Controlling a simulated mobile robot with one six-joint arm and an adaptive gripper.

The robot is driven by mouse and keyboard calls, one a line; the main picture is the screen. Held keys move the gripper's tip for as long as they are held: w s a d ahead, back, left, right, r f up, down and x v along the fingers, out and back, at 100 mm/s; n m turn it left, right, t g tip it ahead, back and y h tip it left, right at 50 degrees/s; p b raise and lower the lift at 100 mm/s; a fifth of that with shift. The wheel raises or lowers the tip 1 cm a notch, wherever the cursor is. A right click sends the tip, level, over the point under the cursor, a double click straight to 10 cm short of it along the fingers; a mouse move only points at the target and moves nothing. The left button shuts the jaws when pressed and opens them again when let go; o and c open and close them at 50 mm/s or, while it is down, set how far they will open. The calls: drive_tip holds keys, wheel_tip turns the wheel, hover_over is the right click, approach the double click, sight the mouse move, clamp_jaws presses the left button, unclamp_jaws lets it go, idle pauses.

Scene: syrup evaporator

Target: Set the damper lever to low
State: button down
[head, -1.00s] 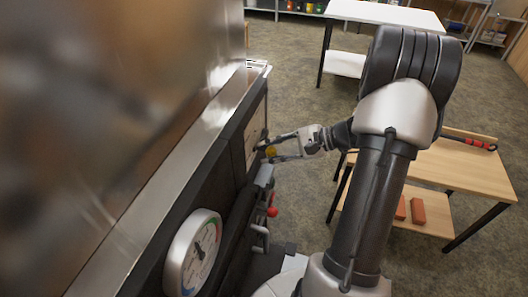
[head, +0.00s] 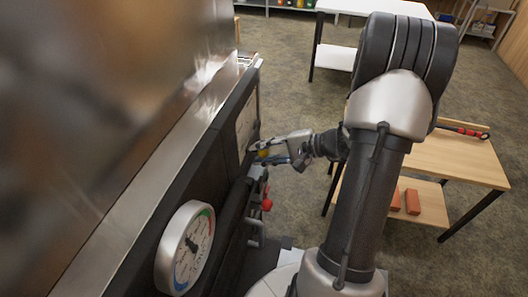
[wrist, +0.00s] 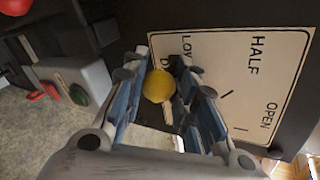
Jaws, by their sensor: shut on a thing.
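The damper lever's yellow knob (wrist: 159,86) sits between the two blue-padded fingers of my gripper (wrist: 160,80) in the wrist view. My gripper is shut on it, and the lever's shaft is mostly hidden. The white scale plate (wrist: 244,75) behind reads LOW, HALF and OPEN. The knob lies by the LOW end, covering part of the lettering there; whether it is exactly on the mark I cannot tell. In the head view my gripper (head: 272,153) reaches left to the dark panel, with the yellow knob (head: 263,153) at its tips.
A round gauge (head: 185,247) and a red-knobbed handle (head: 266,204) are on the near panel. A wooden table (head: 455,158) stands right of my arm.

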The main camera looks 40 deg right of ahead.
drive_tip(key=shift+d+f, duration=0.1)
drive_tip(key=shift+f, duration=0.1)
drive_tip(key=c, duration=1.3)
unclamp_jaws()
drive_tip(key=shift+w, duration=0.15)
drive_tip(key=v, duration=1.2)
drive_tip(key=shift+r, duration=0.1)
